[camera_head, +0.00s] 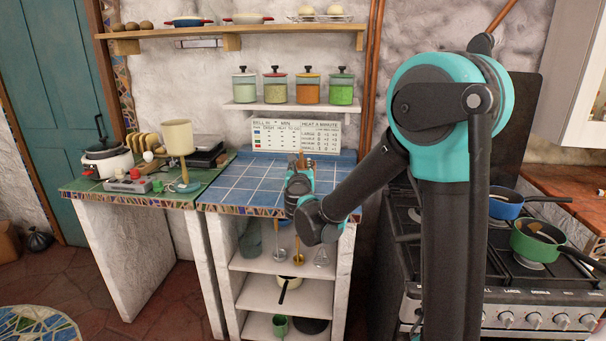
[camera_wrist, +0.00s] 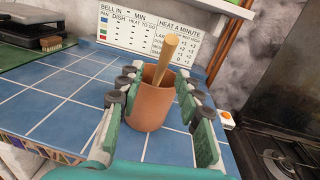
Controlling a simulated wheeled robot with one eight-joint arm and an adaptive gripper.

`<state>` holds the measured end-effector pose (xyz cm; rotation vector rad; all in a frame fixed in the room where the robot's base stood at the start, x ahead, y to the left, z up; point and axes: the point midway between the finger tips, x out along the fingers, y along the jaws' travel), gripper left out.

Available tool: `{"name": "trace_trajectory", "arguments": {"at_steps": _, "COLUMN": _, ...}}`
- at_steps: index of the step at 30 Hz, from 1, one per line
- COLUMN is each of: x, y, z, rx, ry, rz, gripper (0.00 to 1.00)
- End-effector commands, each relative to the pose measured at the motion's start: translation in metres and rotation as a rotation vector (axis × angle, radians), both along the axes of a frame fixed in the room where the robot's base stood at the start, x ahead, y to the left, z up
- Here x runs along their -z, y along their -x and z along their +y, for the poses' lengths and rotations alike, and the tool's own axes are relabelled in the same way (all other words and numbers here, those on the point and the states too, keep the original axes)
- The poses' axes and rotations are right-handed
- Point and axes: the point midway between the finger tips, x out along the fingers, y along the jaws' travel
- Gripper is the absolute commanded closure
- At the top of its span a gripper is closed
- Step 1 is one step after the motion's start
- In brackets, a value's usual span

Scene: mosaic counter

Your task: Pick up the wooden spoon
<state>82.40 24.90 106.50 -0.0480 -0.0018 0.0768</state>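The wooden spoon (camera_wrist: 167,58) stands tilted in a terracotta cup (camera_wrist: 150,112) on the blue tiled counter (camera_wrist: 60,92), its handle end up. The lower part of the spoon is hidden inside the cup. My gripper (camera_wrist: 158,84) is open, with one finger on each side of the cup and spoon in the wrist view. I cannot tell whether either finger touches the cup. In the head view my gripper (camera_head: 300,178) is over the blue counter, and it mostly hides the cup and spoon.
A sign board (camera_head: 296,135) stands behind the counter, under a shelf with several lidded canisters (camera_head: 309,88). A lamp (camera_head: 178,145) and a cooker pot (camera_head: 106,158) stand on the green counter at left. A stove (camera_head: 520,262) with pans is at right.

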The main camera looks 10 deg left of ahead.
Motion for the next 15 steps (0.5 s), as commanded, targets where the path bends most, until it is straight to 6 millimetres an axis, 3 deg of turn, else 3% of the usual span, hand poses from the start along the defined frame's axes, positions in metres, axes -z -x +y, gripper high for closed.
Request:
{"name": "trace_trajectory", "arguments": {"at_steps": 9, "x": 0.005, "y": -0.041, "z": 0.001, "rx": 0.003, "ry": 0.0, "rz": 0.0, "gripper": 0.65}}
{"name": "trace_trajectory", "arguments": {"at_steps": 15, "x": 0.005, "y": -0.049, "z": 0.002, "rx": 0.0, "ry": 0.0, "rz": 0.0, "gripper": 0.65}}
